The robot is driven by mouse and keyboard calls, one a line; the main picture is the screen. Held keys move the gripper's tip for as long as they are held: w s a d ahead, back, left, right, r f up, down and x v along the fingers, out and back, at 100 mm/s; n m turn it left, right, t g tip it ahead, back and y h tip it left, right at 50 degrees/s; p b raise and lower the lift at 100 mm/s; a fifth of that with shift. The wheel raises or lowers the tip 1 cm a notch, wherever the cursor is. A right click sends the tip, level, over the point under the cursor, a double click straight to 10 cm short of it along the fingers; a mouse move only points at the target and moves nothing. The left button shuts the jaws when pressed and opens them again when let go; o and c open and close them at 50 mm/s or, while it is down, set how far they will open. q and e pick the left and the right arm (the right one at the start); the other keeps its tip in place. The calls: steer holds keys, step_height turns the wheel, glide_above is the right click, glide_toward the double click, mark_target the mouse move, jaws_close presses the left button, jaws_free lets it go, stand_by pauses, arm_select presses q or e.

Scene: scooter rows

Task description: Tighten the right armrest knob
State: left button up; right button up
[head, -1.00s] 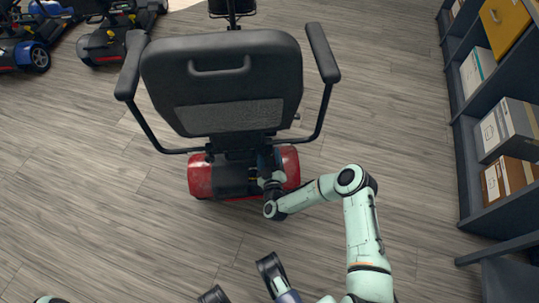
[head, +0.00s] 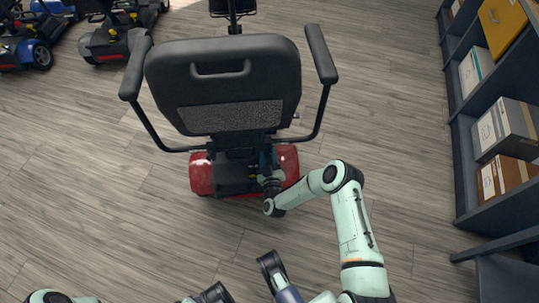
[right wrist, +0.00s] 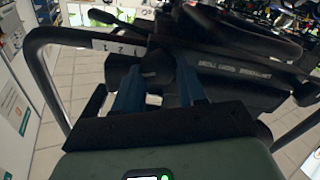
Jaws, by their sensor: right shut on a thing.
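The scooter's black seat (head: 225,85) is seen from behind, with its right armrest (head: 321,54) on a bent tube that runs down under the seat. My right gripper (head: 268,168) is low behind the seat, at the right end of the crossbar. In the right wrist view its two blue-grey fingers (right wrist: 158,84) are closed on a small dark knob (right wrist: 150,72) beside the armrest tube (right wrist: 45,75). The fingers hide part of the knob. Its thread is not visible.
The red rear cover (head: 201,174) is just below my right gripper. A shelf with boxes (head: 503,128) stands along the right side. Other scooters (head: 118,40) are at the upper left. The floor (head: 80,190) left of the scooter is clear.

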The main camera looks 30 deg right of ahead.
steer(key=shift+m, duration=0.9)
steer(key=m, duration=0.3)
steer(key=shift+d+m+p, duration=0.1)
steer(key=shift+m+p, duration=0.2)
steer(key=shift+p, duration=0.05)
steer(key=m, duration=0.5)
steer(key=shift+s+d+m, duration=0.1)
steer(key=shift+m, duration=0.2)
steer(key=m, duration=0.5)
steer(key=shift+f, duration=0.1)
arm_select(q)
steer(key=shift+w+d+r+t, duration=0.15)
steer(key=shift+w+r+t, duration=0.25)
steer(key=shift+w+r, duration=0.45)
arm_select(e)
steer(key=m, duration=0.6)
steer(key=shift+f, duration=0.1)
arm_select(q)
steer(key=shift+f, duration=0.1)
arm_select(e)
steer(key=o, duration=1.1)
steer(key=shift+c, duration=0.2)
